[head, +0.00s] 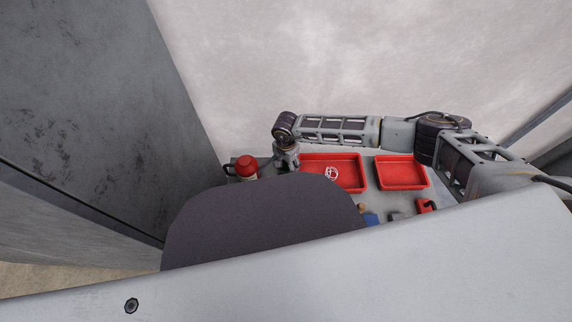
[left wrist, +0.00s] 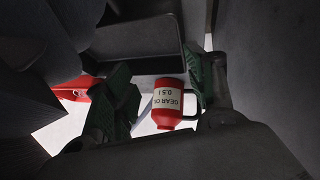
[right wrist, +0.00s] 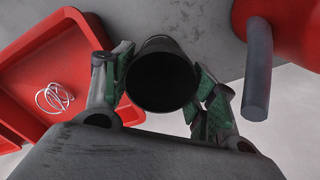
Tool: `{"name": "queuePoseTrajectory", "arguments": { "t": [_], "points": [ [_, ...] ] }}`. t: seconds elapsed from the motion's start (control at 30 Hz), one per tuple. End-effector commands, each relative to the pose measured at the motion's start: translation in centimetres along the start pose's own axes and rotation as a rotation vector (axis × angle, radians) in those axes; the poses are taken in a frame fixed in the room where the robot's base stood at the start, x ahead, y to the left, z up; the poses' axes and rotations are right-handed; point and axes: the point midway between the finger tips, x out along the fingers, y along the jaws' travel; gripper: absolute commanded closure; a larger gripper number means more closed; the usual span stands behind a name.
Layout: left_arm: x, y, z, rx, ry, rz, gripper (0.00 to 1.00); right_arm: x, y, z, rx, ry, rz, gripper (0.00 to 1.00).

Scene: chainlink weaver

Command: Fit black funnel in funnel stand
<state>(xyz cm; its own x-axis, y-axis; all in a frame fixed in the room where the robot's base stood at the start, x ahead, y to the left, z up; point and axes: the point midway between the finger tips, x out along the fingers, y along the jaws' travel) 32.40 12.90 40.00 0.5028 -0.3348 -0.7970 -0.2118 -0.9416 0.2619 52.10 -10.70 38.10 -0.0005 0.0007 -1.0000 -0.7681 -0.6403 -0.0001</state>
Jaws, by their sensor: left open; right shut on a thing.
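The black funnel (right wrist: 162,78) is between the fingers of my right gripper (head: 286,158), which is shut on it. In the right wrist view I look into its round dark opening. In the head view the funnel cannot be made out behind the gripper, close to a red can (head: 246,168). My left gripper (left wrist: 158,80) is open, and a red can labelled gear oil (left wrist: 168,103) shows between its fingers, apparently not held. The left gripper is hidden in the head view. I cannot make out the funnel stand in any view.
Two red trays, a left one (head: 345,159) holding a pale wiry piece (head: 331,173) and a right one (head: 402,172), lie on the grey table. Small blue (head: 371,219) and red (head: 426,205) items lie in front. A grey wall stands at the left.

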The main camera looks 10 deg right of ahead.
Motion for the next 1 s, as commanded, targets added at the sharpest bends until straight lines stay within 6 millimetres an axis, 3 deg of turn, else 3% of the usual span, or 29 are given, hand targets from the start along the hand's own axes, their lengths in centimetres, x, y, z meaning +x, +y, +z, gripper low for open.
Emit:
{"name": "queuePoseTrajectory", "arguments": {
  "t": [0.13,0.17,0.33,0.77,1.0],
  "points": [
    [-0.1,0.0,-0.4,0.005,0.006,0.000,0.45,-0.1,0.0,0.0,0.000,0.000,0.000,0.66],
    [-0.1,0.0,-0.5,0.005,0.008,0.000,0.45,-0.1,0.0,0.0,0.000,0.000,0.000,0.40],
    [-0.1,-0.1,-1.1,0.008,0.016,-0.001,0.45,-0.1,0.0,0.0,0.000,0.000,0.000,0.18],
    [0.0,0.2,-0.6,-0.001,0.009,0.003,0.45,-0.2,0.0,0.0,0.000,0.000,0.000,0.17],
    [0.0,0.1,-0.7,0.001,0.010,0.001,0.45,-1.7,-0.1,0.0,0.000,0.000,-0.002,0.17]
  ]
}}
